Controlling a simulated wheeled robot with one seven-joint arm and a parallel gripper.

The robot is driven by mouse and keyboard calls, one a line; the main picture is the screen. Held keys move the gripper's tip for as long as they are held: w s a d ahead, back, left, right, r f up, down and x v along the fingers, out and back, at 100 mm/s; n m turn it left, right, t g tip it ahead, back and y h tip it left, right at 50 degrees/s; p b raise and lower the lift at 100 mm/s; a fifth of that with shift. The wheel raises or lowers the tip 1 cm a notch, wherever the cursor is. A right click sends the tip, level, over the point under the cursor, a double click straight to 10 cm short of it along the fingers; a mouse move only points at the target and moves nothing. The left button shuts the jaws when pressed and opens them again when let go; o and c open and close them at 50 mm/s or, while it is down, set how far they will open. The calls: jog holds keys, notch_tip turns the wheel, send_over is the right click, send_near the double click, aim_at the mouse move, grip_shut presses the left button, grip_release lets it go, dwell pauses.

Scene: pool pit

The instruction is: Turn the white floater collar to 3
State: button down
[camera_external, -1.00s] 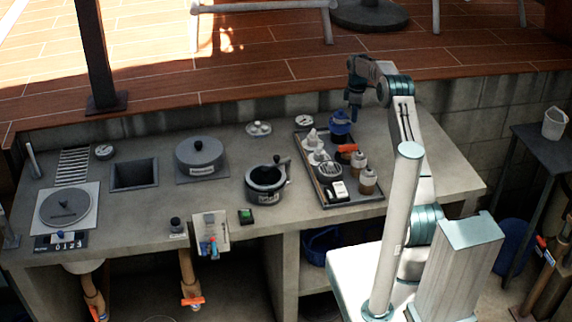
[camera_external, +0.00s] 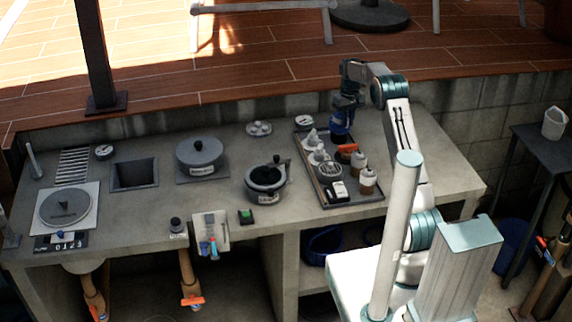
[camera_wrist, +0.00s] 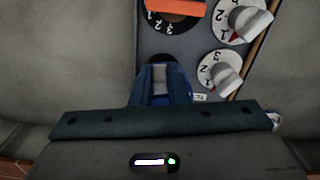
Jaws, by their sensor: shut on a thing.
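My gripper (camera_external: 341,132) is lowered over the back of the dark tray (camera_external: 352,201), upright, shut on a blue piece (camera_wrist: 183,95) mostly hidden by the fingers. In the wrist view the gripper (camera_wrist: 160,88) shows dark blue fingers with a grey strip between them. Two white numbered collars with white knobs and red marks stand beside it: the nearer collar (camera_wrist: 206,72) and the farther collar (camera_wrist: 222,22). I cannot tell which, if either, is the white floater collar. In the external view white knobs (camera_external: 311,138) stand left of the gripper.
An orange handle (camera_wrist: 178,8) on a dark numbered dial lies just in front of the gripper. White-topped bottles (camera_external: 368,178) stand at the tray's right. A black pot (camera_external: 266,178) stands left of the tray. The counter right of the tray is clear.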

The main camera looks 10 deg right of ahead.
jog(key=shift+a+m, duration=0.4)
jog(key=shift+m, duration=0.5)
jog(key=shift+a+m, duration=0.4)
jog(key=shift+m, duration=0.5)
jog(key=shift+a, duration=0.1)
jog(key=c, duration=1.4)
grip_release()
notch_tip(320, 180, up, 14)
jog(key=shift+b, duration=0.3)
jog(key=shift+s, duration=0.1)
